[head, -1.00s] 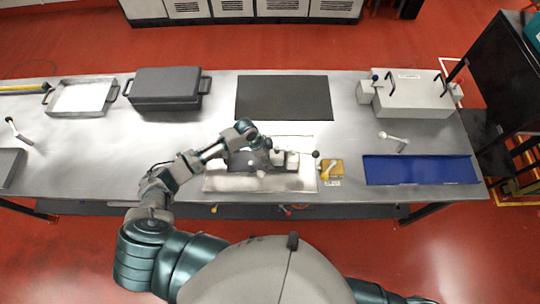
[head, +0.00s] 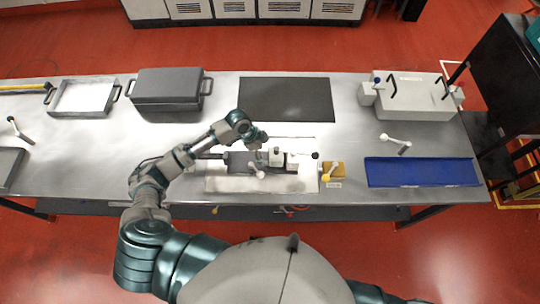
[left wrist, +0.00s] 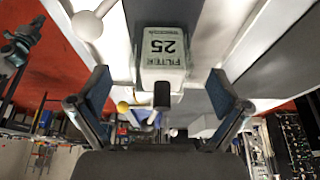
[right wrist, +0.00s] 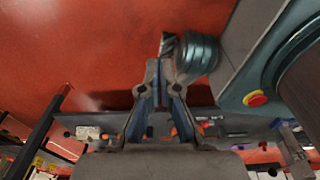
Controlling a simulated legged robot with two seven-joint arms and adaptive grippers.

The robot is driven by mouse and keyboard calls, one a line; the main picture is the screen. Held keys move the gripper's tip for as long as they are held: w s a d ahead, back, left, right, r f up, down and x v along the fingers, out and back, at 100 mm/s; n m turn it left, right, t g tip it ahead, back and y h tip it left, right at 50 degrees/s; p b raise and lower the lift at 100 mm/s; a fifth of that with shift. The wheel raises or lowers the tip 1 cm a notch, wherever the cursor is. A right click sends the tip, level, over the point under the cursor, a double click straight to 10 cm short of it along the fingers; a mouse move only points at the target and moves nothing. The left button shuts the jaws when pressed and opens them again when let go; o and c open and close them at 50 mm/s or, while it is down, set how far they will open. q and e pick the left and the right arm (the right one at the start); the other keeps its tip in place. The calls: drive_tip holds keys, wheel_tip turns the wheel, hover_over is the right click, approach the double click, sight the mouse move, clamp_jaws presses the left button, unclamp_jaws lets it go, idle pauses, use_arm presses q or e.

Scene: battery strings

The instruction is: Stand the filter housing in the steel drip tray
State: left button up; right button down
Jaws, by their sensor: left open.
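The filter housing (head: 277,157) is a pale block near the middle of the bench, at the white area by the front edge. In the left wrist view the filter housing (left wrist: 162,50) shows the upside-down label "FILTER 25", with a dark stub at its near end. My left gripper (head: 262,140) is just behind it. In the left wrist view my left gripper (left wrist: 160,82) is open, its fingers apart on either side of the housing and not touching it. The steel drip tray (head: 53,106) lies empty at the bench's back left. My right gripper (right wrist: 163,75) has its fingers nearly together, holding nothing visible, above the red floor.
A dark lidded case (head: 168,90) stands right of the tray. A black mat (head: 287,99) lies behind the housing. Ball-ended levers (head: 257,170) stand close to the housing.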

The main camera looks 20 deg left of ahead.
use_arm(q)
drive_tip(key=v, duration=0.6)
drive_tip(key=shift+a, duration=0.3)
use_arm(e)
drive_tip(key=shift+a, duration=0.9)
